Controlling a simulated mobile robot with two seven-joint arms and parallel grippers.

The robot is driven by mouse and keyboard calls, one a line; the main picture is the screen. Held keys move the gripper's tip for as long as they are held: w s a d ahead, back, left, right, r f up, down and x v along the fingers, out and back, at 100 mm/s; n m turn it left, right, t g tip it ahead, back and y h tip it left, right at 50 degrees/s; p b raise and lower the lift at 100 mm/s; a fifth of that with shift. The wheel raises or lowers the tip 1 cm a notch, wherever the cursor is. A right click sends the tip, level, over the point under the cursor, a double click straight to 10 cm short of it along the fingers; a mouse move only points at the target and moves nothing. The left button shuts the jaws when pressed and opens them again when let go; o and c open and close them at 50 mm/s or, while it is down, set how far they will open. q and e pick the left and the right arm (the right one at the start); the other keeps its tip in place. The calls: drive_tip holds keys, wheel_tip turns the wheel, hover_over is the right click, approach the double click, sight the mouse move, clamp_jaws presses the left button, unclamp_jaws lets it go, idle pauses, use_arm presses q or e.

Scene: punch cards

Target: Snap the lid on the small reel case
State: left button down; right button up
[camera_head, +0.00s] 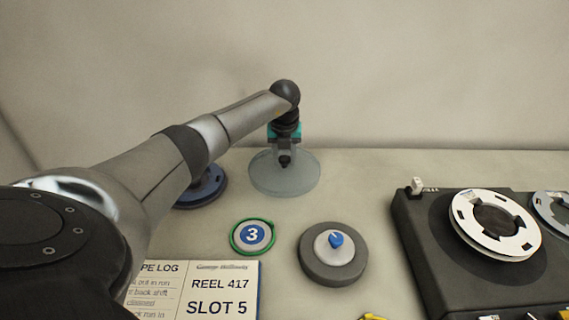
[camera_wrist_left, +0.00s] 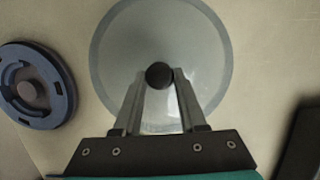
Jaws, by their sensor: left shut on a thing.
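My left gripper (camera_head: 285,155) is shut on the small black knob of a clear round lid (camera_head: 302,184). In the left wrist view the fingertips (camera_wrist_left: 159,78) pinch the knob at the middle of the lid (camera_wrist_left: 165,25). The lid looks roughly level; I cannot tell whether it touches the table. To its left is a round dark base with a blue slotted reel and a centre post (camera_wrist_left: 28,90), apparently the open small reel case. It also shows in the head view (camera_head: 208,188), partly hidden by my left arm. The lid is beside it, apart. My right gripper is out of view.
A grey round case with a blue pointer knob (camera_head: 333,265) and a green-ringed disc marked 3 (camera_head: 252,236) stand in front. A tape log (camera_head: 215,290) lies front left. A black tape machine (camera_head: 430,250) with a white reel fills the right.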

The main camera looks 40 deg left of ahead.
sight(284, 157)
use_arm(q)
drive_tip(key=shift+r+p, duration=0.7)
drive_tip(key=shift+r, duration=0.25)
drive_tip(key=shift+r+p, duration=0.8)
drive_tip(key=shift+r, duration=0.1)
drive_tip(key=shift+s+a, duration=0.1)
